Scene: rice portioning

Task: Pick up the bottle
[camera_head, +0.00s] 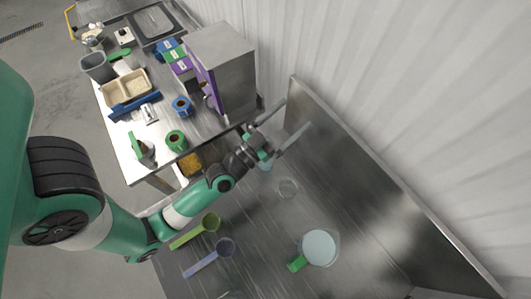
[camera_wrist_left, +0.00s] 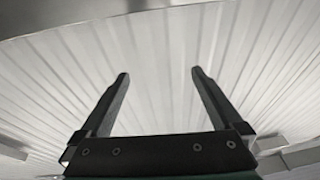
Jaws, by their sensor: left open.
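My left gripper (camera_head: 297,113) reaches over the far end of the steel table, near the back wall. Its two fingers are spread with nothing between them. In the left wrist view the open fingers (camera_wrist_left: 160,75) point at the ribbed wall, and no bottle shows there. A small pale blue object (camera_head: 265,165) stands just below the gripper in the head view, partly hidden by it. A clear round vessel (camera_head: 288,188) stands beside it on the table. I cannot tell for certain whether either is the bottle. My right gripper is not in view.
A side bench carries a grey machine (camera_head: 228,65) and a divided tray (camera_head: 126,90).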

